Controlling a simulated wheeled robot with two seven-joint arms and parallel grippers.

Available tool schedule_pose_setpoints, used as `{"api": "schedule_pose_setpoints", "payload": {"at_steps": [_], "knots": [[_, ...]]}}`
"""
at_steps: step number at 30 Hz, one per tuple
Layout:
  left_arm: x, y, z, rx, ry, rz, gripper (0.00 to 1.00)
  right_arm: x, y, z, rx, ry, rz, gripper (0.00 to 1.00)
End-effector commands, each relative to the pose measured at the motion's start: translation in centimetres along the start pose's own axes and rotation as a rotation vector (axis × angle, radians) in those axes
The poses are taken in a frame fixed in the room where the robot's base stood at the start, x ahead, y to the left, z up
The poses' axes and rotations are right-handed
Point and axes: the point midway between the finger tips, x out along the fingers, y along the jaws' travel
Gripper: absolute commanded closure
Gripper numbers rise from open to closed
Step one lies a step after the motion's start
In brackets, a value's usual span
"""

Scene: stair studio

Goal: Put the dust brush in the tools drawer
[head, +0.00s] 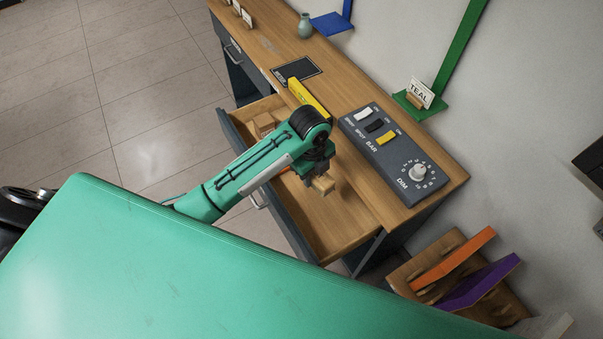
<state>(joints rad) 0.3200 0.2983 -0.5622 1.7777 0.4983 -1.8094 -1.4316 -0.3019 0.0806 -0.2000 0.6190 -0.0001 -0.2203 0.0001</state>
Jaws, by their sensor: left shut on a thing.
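My left gripper (318,176) points down over an open wooden-floored drawer (335,228) of the bench. It is shut on a small pale wooden piece, which I take to be the dust brush (324,185). The fingers and the steep angle hide most of the brush, and its bristles are not clear. It appears to be held above the drawer floor, but the exact gap cannot be told. My left arm hides the middle of the drawer and part of its front. My right gripper is not in view.
Wooden blocks (264,124) lie in the drawer's far end. On the bench top (345,150) are a switch panel (397,160), a yellow bar (309,97), a dark pad (297,70) and a vase (305,27). A rack (420,262) with orange and purple boards stands at lower right.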

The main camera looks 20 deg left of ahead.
Motion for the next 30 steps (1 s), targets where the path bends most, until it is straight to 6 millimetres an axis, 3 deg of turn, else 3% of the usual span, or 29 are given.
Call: {"api": "schedule_pose_setpoints", "payload": {"at_steps": [4,7,21,24,30], "knots": [[-0.2,1.1,0.6,0.134,-0.054,0.057,0.79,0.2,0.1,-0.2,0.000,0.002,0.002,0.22],[0.7,1.4,0.7,0.160,-0.061,0.069,0.79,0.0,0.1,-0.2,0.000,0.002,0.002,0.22],[12.6,2.1,1.4,0.158,-0.060,0.069,0.79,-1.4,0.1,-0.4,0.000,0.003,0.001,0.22],[14.3,2.2,1.5,0.158,-0.061,0.067,0.79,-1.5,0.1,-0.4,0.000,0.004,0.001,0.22],[15.9,2.2,1.7,0.159,-0.062,0.065,0.79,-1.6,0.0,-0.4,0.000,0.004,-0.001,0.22]]}}
